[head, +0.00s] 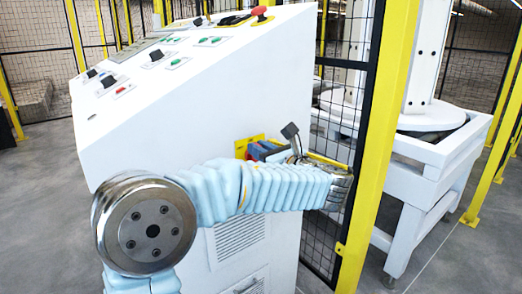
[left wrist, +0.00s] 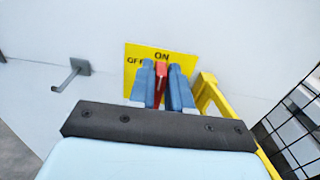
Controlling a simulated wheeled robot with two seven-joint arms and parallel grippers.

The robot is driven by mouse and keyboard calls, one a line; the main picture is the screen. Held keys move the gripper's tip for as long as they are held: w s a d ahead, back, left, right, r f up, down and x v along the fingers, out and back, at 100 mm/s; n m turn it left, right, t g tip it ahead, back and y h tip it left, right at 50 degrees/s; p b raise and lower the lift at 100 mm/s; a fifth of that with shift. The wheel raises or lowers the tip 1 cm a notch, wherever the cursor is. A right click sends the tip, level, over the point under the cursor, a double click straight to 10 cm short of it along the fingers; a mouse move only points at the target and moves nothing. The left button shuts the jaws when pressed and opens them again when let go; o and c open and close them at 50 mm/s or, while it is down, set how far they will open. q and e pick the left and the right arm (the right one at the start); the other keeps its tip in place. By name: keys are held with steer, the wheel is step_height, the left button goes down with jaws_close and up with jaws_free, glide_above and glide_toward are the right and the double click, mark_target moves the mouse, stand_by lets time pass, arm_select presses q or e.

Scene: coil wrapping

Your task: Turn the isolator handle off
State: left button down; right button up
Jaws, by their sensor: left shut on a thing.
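The isolator handle (left wrist: 160,82) is red and stands upright on a yellow plate (left wrist: 132,72) in the left wrist view. It points up at the word ON, with OFF marked to its left. My left gripper (head: 266,150) is at the side of the white cabinet in the head view, in front of the yellow plate (head: 240,148). In the left wrist view its two blue fingers are shut on the handle, one on each side. The handle's base is hidden behind the fingers. My right gripper is in neither view.
A grey hook (left wrist: 72,73) sticks out of the wall left of the plate. A yellow bracket (left wrist: 210,93) is close on the right, with black mesh fence (left wrist: 295,125) beyond. The white cabinet (head: 190,110) has a sloped top with buttons and a red emergency stop (head: 260,11).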

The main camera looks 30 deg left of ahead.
arm_select(q)
steer(key=n+b, duration=0.1)
steer(key=n, duration=0.1)
steer(key=s+n+b, duration=0.1)
steer(key=n+b, duration=0.1)
steer(key=f+n+b, duration=0.1)
steer(key=n+b, duration=0.1)
steer(key=shift+s+a+n, duration=0.25)
steer(key=shift+a+n, duration=0.05)
steer(key=shift+n, duration=0.1)
steer(key=n+b, duration=0.4)
steer(key=s+f+n+b, duration=0.1)
steer(key=n+b, duration=0.1)
steer(key=shift+a, duration=0.25)
steer(key=n+b, duration=0.2)
steer(key=n, duration=0.1)
steer(key=shift+f+b, duration=0.3)
steer(key=shift+b, duration=0.1)
steer(key=shift+n+b, duration=0.75)
steer(key=shift+n, duration=0.35)
